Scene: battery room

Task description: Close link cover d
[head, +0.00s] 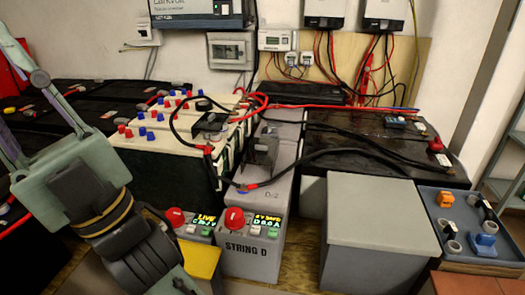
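A small dark grey upright piece (262,152), which looks like link cover d standing open, rises from the long grey battery block of string D (282,170). The grey box marked STRING D (246,262) stands in front, with a red knob (235,218) and a lit display reading 0 V SAFE. My gripper (22,95) is at the left edge, well apart from the cover. Its two fingers look spread and empty; their tips are cut off by the frame.
A neighbouring box with a yellow front (202,262) shows LIVE. White batteries (140,135) with red and blue caps stand to the left. A grey cabinet (372,235) and a tray of parts (455,205) stand to the right. Loose cables cross the battery tops.

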